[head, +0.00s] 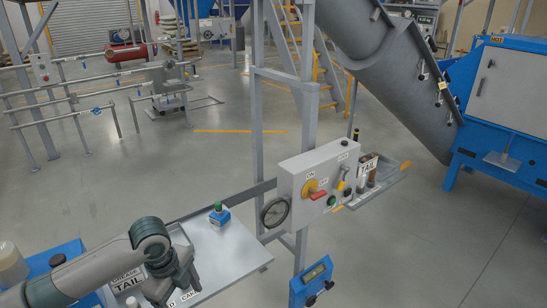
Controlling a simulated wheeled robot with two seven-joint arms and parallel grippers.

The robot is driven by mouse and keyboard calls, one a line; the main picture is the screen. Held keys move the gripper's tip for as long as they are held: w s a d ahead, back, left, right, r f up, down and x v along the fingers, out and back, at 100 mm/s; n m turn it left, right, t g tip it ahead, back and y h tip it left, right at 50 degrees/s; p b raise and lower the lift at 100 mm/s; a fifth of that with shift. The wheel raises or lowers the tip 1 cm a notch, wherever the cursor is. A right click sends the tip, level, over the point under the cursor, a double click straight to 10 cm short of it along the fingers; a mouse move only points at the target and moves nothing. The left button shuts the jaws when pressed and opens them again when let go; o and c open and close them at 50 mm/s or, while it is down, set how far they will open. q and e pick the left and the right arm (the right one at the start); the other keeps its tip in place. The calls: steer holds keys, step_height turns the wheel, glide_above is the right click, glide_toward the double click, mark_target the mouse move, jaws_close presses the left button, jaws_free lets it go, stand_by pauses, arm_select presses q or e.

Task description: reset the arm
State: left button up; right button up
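My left arm enters from the lower left, and its dark wrist bends downward over a grey shelf (229,258). My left gripper (158,290) is low over the labelled near-left part of the shelf. Its fingers are too dark and small to tell whether they are open or shut, or whether they hold anything. My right arm and gripper are not in view. A grey control box (297,172) stands on a post right of the shelf. It has a yellow rotary switch (311,187) with a red handle, marked ON and OFF, and several small buttons.
A blue bottle with a green cap (219,214) stands on the shelf. A small tray (385,184) holds dark cylinders. A large grey auger tube (385,70) slopes to a blue machine (500,115). The floor at lower right is clear.

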arm_select(q)
steer(key=w+d+f+n+t+h, duration=0.1)
steer(key=w+f+n, duration=0.25)
steer(key=f, duration=0.55)
steer(key=w+f+n+t+h, duration=0.1)
steer(key=w+f+n, duration=0.25)
steer(key=f, duration=0.55)
steer(key=s+a+f+n+y, duration=0.1)
steer(key=s+a+f+n, duration=0.15)
steer(key=f, duration=0.45)
steer(key=s+a+f+n+b, duration=0.1)
steer(key=s+f+n, duration=0.1)
steer(key=s+f, duration=0.35)
steer(key=s+a+f+n+y, duration=0.1)
steer(key=s+f+n, duration=0.15)
steer(key=f, duration=0.55)
steer(key=s+a+f+n, duration=0.2)
steer(key=s+f+n, duration=0.1)
steer(key=s+f, duration=1.3)
steer(key=s+d+f+n, duration=0.1)
steer(key=s+f, duration=0.1)
steer(key=s, duration=1.2)
steer(key=s+d+f+n+g+y, duration=0.1)
steer(key=s+f, duration=0.1)
steer(key=s, duration=1.2)
steer(key=shift+f+n+g+b, duration=0.3)
steer(key=shift+f+b, duration=0.1)
